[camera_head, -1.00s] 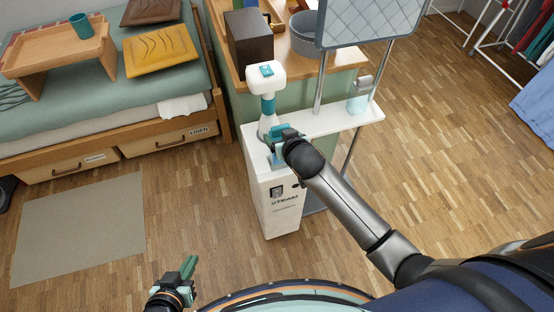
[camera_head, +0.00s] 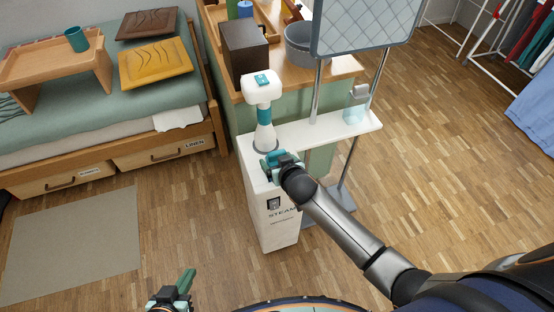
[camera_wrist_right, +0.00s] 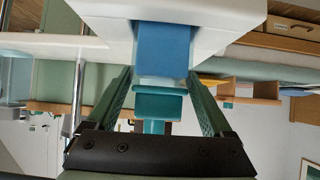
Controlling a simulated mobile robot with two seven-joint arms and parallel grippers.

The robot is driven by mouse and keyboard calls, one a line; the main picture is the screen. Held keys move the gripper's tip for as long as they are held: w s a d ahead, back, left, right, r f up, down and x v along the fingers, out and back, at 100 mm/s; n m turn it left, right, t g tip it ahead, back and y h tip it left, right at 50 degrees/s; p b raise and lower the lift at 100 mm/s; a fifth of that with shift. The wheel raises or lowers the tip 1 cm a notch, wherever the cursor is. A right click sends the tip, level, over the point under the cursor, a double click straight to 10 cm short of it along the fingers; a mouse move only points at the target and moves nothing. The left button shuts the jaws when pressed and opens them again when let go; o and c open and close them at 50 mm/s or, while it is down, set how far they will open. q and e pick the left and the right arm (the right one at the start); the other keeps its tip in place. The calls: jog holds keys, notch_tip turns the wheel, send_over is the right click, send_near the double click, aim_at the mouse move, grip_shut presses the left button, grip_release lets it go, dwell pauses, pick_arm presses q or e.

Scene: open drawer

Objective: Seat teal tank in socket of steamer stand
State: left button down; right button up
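The white steamer stand (camera_head: 258,200) has a steamer head with a teal collar (camera_head: 264,112) upright on its top. My right gripper (camera_head: 272,160) is at the stand's top, just in front of the steamer head. In the right wrist view, the teal tank (camera_wrist_right: 160,104) lies between my right fingertips, which appear to touch both its sides. A blue block (camera_wrist_right: 163,50) adjoins it against the white stand; I cannot tell whether it is part of the tank. The socket is hidden. My left gripper (camera_head: 182,284) is low at the bottom edge; its opening is unclear.
A translucent aqua block (camera_head: 355,114) sits on the stand's right shelf, near metal poles bearing a padded board (camera_head: 365,25). Behind are a counter with a dark box (camera_head: 245,50) and a grey bucket (camera_head: 299,42). A bed with trays stands left.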

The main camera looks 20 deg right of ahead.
jog(key=shift+o, duration=1)
pick_arm(q)
jog(key=shift+s+f, duration=0.1)
jog(key=shift+s, duration=0.1)
pick_arm(e)
jog(key=shift+r, duration=0.25)
jog(key=p+v, duration=0.3)
jog(key=v, duration=0.9)
pick_arm(q)
jog(key=shift+a+r, duration=0.35)
jog(key=shift+r, duration=0.2)
jog(key=shift+a+r, duration=0.3)
jog(key=shift+r, duration=0.2)
pick_arm(e)
jog(key=s+f+n+g+y, duration=0.1)
jog(key=s+f, duration=0.2)
jog(key=s, duration=0.4)
jog(key=s+a+f+n+g+y, duration=0.1)
jog(key=s+f, duration=0.3)
jog(key=s, duration=0.3)
jog(key=shift+s+a+f+y, duration=0.15)
jog(key=shift+s+a+y, duration=0.1)
jog(key=shift+s+y, duration=0.1)
